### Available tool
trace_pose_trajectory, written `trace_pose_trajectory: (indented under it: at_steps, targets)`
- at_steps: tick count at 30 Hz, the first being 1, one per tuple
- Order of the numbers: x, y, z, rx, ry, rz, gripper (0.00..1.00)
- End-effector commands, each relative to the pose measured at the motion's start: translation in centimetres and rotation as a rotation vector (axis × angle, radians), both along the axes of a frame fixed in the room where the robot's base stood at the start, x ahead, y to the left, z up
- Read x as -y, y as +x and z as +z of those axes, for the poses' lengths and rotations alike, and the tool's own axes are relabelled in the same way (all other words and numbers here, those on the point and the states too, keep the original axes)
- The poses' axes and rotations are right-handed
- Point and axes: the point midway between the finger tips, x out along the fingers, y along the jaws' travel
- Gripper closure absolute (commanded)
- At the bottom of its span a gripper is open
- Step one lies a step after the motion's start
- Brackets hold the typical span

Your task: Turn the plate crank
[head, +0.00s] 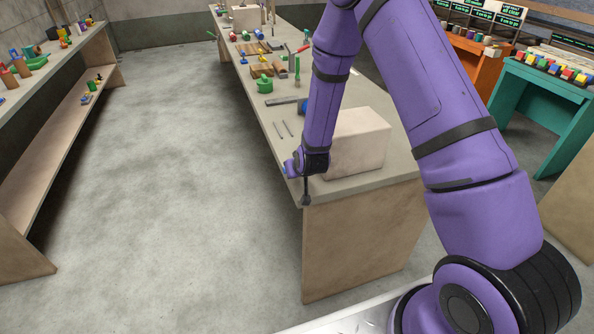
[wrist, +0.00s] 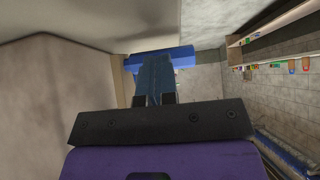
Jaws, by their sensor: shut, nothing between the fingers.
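My gripper (head: 305,200) hangs at the near left corner of the long grey-topped bench, beside a pale block and close to the bench edge. In the wrist view my gripper (wrist: 156,72) shows as dark bluish fingers held together, with nothing visible between them. A bright blue bar (wrist: 183,57) lies just beyond the fingertips; whether they touch it I cannot tell. I cannot pick out the plate crank with certainty in either view, and part of the bench is hidden behind my arm.
The pale block (head: 358,143) stands on the long bench (head: 335,190), right of my gripper. Several tools and toys lie farther along it. A shelf unit (head: 60,150) stands at left, a teal table (head: 530,95) at right.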

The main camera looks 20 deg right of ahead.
Motion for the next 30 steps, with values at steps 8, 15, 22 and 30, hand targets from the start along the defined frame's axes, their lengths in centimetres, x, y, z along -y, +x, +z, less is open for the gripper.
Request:
trace_pose_trajectory:
  at_steps: [8, 15, 22, 30]
  targets:
    - [0.0, -2.9, 3.4, 0.002, 0.0, 0.001, 1.0]
    - [0.0, -5.4, 6.2, 0.002, 0.001, 0.001, 1.0]
    - [0.0, -6.7, 7.4, 0.0, 0.0, 0.0, 1.0]
    - [0.1, -6.8, 8.5, -0.001, 0.004, 0.001, 1.0]
